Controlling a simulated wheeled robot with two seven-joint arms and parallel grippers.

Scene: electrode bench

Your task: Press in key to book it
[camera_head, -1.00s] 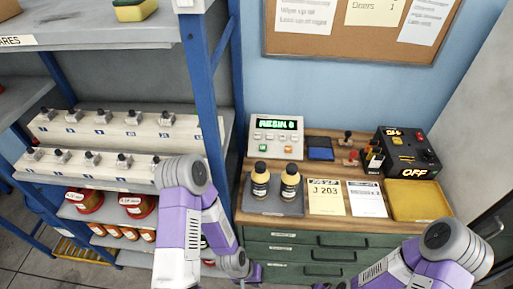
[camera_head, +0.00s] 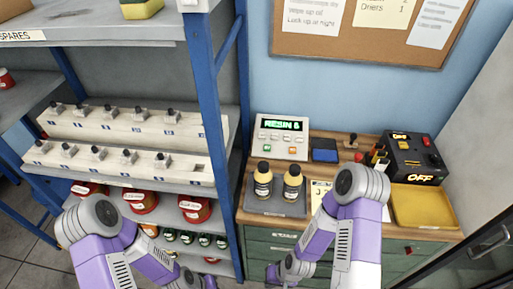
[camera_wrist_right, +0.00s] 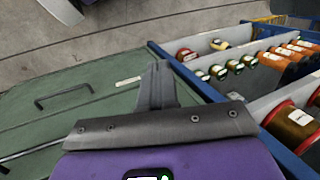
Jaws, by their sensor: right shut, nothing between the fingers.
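The grey key panel (camera_head: 281,137) stands at the back left of the wooden bench. Its lit green display reads RESIN and one more character that is hard to read. Below it are several small keys, among them a green key (camera_head: 265,149) and an orange key (camera_head: 293,150); their lettering is too small to read. My right gripper (camera_head: 272,274) is low in front of the green drawers, well below the panel. In the right wrist view its fingers (camera_wrist_right: 157,85) are shut and empty. My left gripper (camera_head: 209,283) is at the bottom edge, its fingers hidden.
Two yellow-capped dark bottles (camera_head: 264,180) stand on a grey tray (camera_head: 272,208) in front of the panel. A black box (camera_head: 411,155) showing OFF and a yellow tray (camera_head: 423,205) are at the right. A blue-posted shelf (camera_head: 208,100) rises at the left.

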